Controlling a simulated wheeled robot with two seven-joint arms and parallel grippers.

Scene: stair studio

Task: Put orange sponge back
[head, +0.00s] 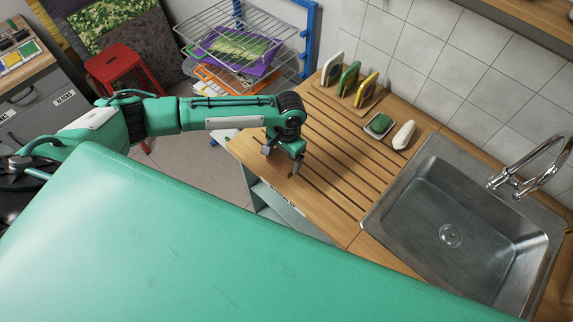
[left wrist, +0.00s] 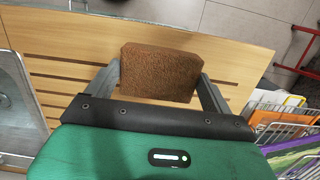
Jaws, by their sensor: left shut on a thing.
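My left gripper (head: 283,163) is low over the front left part of the slatted wooden counter. In the left wrist view, its two fingers (left wrist: 158,84) are shut on a rough orange-brown sponge (left wrist: 160,72), one finger at each side. In the head view the sponge is mostly hidden by the gripper. At the back of the counter, a white sponge (head: 332,69), a green sponge (head: 348,78) and a yellow sponge (head: 366,90) stand upright in a row, apart from my gripper. My right gripper is not in view.
A small dish (head: 379,125) with a green item and a white bottle-like thing (head: 404,135) are on the counter behind the slats. A steel sink (head: 450,235) with a faucet (head: 530,170) is at the right. The slatted counter (head: 335,165) is mostly clear. A wire rack (head: 240,30) stands at the left.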

